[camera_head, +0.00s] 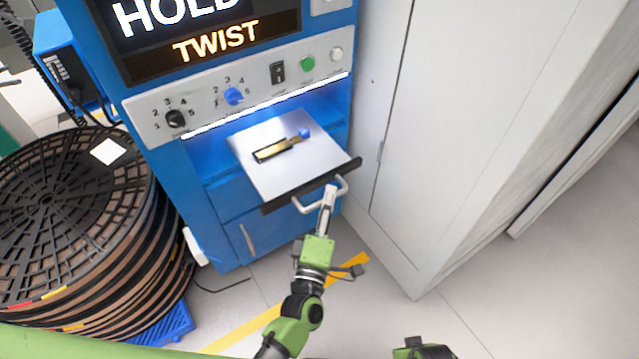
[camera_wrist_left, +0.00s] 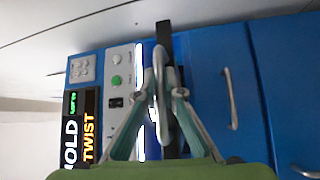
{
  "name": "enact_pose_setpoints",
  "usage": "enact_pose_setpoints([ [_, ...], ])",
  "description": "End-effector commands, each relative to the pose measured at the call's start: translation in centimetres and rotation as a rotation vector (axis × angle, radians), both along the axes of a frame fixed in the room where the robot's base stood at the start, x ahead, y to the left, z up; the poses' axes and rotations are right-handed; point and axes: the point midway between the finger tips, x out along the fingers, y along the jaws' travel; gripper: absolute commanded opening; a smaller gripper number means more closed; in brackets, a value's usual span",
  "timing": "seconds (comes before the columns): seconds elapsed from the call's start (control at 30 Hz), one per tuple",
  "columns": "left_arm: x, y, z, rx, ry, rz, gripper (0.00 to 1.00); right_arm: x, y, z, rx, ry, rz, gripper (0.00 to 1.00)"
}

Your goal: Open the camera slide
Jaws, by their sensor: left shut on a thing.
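The camera slide (camera_head: 265,172) is a silver plate with a black front bar, sticking out of the lit bay of the blue station. A gold and dark piece with a blue knob (camera_head: 305,132) lies on it. Its pale bar handle (camera_head: 305,207) is on the front bar. My left gripper (camera_head: 328,194) is shut on the handle, near its right end. In the left wrist view the fingers (camera_wrist_left: 163,95) close around the handle (camera_wrist_left: 159,70), with the black front bar behind. My right gripper's fingers do not show.
The blue station (camera_head: 215,235) has a screen reading HOLD and TWIST, and a knob panel (camera_head: 200,112). Stacked reels (camera_head: 75,215) stand at left. A grey cabinet (camera_head: 455,130) stands close on the right. Floor in front is open, with a yellow line (camera_head: 245,330).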

Motion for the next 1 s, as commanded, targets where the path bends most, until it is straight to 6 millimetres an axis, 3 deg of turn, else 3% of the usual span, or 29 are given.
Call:
enact_pose_setpoints([
  [0.5, -0.67, -0.47, -0.13, 0.001, 0.002, -0.001, 0.00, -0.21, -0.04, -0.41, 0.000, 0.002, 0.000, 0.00],
  [0.53, -0.67, -0.47, -0.13, 0.001, 0.002, -0.001, 0.16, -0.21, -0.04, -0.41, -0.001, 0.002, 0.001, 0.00],
  [0.6, -0.66, -0.46, -0.12, 0.001, 0.002, -0.001, 0.26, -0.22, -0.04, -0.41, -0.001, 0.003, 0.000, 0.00],
  [1.0, -1.26, -0.34, -0.24, 0.002, 0.003, 0.000, 0.26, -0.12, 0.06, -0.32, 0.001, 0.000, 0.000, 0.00],
])
